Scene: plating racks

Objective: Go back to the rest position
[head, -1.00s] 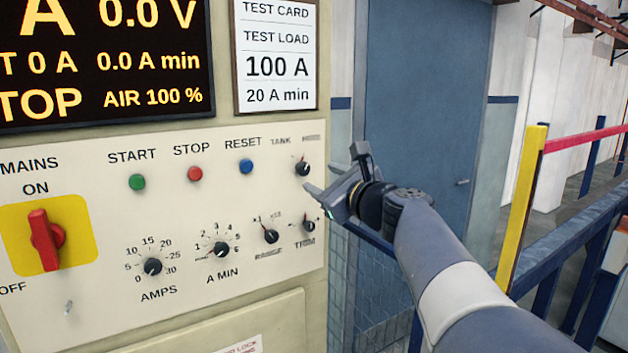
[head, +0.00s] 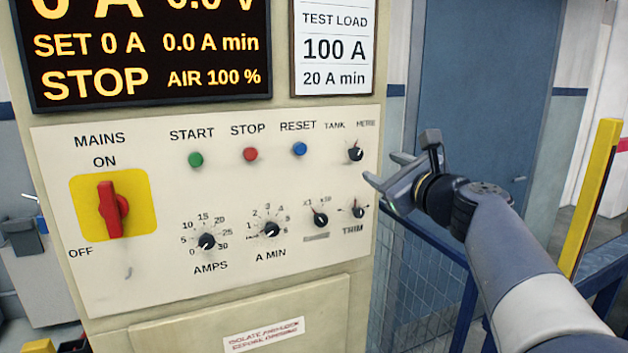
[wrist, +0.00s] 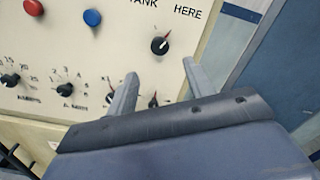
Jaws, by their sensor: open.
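My gripper (head: 384,170) is open and empty in the head view, beside the right edge of the control panel (head: 70,270). It looks apart from the knobs. In the wrist view its two fingers (wrist: 158,88) are spread and point toward the panel, with the tank knob (wrist: 160,45) beyond them. The tank knob (head: 355,153) also shows in the head view, left of the fingertips, with the trim knob (head: 358,211) below it. The red mains switch (head: 112,210) stands upright, toward ON.
A display (head: 150,55) reading STOP and a test card (head: 334,50) are above the panel. To the right are a blue door (head: 480,90), blue railings (head: 430,240) and a yellow post (head: 592,195). A grey bin (head: 50,260) stands at the left.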

